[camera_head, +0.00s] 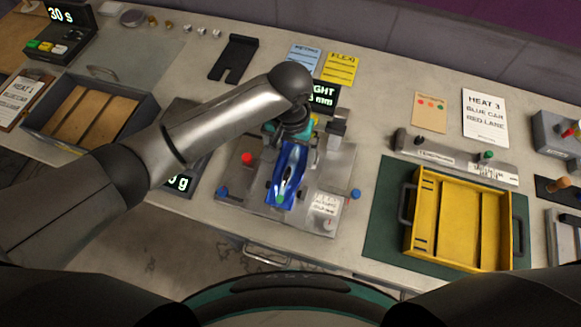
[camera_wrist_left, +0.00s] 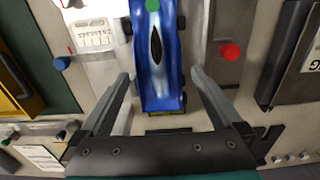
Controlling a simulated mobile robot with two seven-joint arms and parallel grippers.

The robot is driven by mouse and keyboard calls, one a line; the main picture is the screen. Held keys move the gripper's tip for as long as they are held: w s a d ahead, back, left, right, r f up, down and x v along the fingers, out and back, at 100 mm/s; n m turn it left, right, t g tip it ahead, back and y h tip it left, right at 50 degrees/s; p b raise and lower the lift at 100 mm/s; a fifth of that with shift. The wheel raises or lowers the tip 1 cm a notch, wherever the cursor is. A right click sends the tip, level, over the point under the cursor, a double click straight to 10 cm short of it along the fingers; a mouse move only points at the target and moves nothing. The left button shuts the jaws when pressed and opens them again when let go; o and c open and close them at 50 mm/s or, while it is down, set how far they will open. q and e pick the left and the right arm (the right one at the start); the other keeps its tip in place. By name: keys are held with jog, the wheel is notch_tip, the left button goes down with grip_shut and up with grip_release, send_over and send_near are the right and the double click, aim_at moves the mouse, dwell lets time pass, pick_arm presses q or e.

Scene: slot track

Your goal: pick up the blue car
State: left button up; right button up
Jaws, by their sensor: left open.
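The blue car (camera_head: 288,178) sits on a grey metal fixture plate (camera_head: 335,168) at the front middle of the bench. In the left wrist view the car (camera_wrist_left: 160,62) lies lengthwise, with a dark cockpit slot and a green spot. My left gripper (camera_head: 293,135) hangs over the car's far end and hides part of it. In the left wrist view the left gripper (camera_wrist_left: 161,78) is open, with one finger on each side of the car's end. A gap shows beside each finger; I cannot tell how high the fingertips are. My right gripper is out of view.
A yellow tray (camera_head: 460,215) stands on a green mat to the right. A dark tray with wooden strips (camera_head: 88,112) stands at the left. Red (camera_head: 247,158) and blue (camera_head: 355,193) knobs flank the car on the plate. A black height display (camera_head: 326,96) stands behind.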

aim_at(291, 163)
pick_arm(q)
jog(key=f, duration=0.4)
jog(key=shift+s+f+b, duration=0.2)
jog(key=shift+b, duration=0.1)
jog(key=shift+c, duration=0.2)
jog(key=c, duration=1.2)
jog(key=shift+d+r, duration=0.1)
jog(key=shift+c, duration=0.4)
jog(key=shift+r, duration=0.1)
